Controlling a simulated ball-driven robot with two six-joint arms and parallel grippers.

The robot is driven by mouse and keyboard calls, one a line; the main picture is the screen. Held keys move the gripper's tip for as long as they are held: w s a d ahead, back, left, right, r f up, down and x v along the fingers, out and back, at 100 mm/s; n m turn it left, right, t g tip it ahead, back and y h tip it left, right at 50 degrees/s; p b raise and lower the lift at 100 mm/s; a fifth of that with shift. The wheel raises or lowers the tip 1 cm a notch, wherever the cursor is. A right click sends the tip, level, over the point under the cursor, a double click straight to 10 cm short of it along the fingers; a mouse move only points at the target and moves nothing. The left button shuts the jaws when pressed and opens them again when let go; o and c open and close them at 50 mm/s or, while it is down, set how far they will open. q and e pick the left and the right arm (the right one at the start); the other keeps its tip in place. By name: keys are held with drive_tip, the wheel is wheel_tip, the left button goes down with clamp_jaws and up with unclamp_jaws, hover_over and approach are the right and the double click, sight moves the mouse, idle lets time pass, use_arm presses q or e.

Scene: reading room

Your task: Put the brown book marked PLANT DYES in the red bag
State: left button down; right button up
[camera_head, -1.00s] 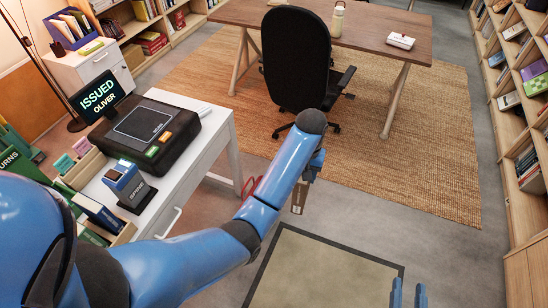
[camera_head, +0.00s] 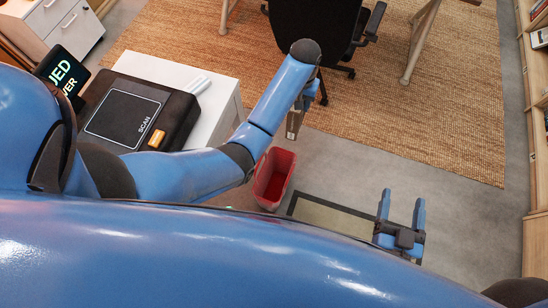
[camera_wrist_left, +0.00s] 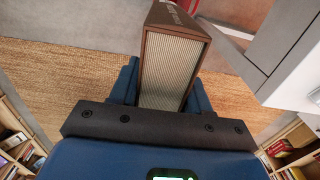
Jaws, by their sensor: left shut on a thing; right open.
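The brown book (camera_head: 293,124) hangs from my left gripper (camera_head: 303,98), which is shut on it at the end of the left arm. In the left wrist view the book (camera_wrist_left: 172,62) stands between the two jaws, its pale page edges facing the camera; the lettering on its cover is too slanted to read. The red bag (camera_head: 273,180) stands open on the floor, below and slightly left of the book in the head view. The book is apart from it. My right gripper (camera_head: 401,210) is open and empty at the lower right.
A white desk (camera_head: 217,113) with a black scanner (camera_head: 143,115) and an ISSUED screen (camera_head: 62,76) stands left of the bag. A black office chair (camera_head: 318,30) is beyond the book on a woven rug (camera_head: 440,120). A bordered mat (camera_head: 335,215) lies right of the bag.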

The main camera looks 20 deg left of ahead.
use_arm(q)
drive_tip(key=s+a+f+b, duration=0.1)
drive_tip(key=s+f+b, duration=0.1)
drive_tip(key=f+b, duration=0.6)
drive_tip(key=s+a+f+b, duration=0.2)
drive_tip(key=f+b, duration=0.6)
drive_tip(key=f, duration=1.4)
drive_tip(key=s+a+f+b, duration=0.2)
drive_tip(key=f+b, duration=0.6)
drive_tip(key=f, duration=0.6)
drive_tip(key=shift+s+f+m+b, duration=0.4)
drive_tip(key=shift+s, duration=0.45)
drive_tip(key=shift+f, duration=0.1)
drive_tip(key=shift+c, duration=2.2)
unclamp_jaws()
drive_tip(key=shift+s, duration=0.1)
wheel_tip(320, 180, up, 11)
drive_tip(key=p, duration=0.4)
drive_tip(key=shift+f, duration=0.1)
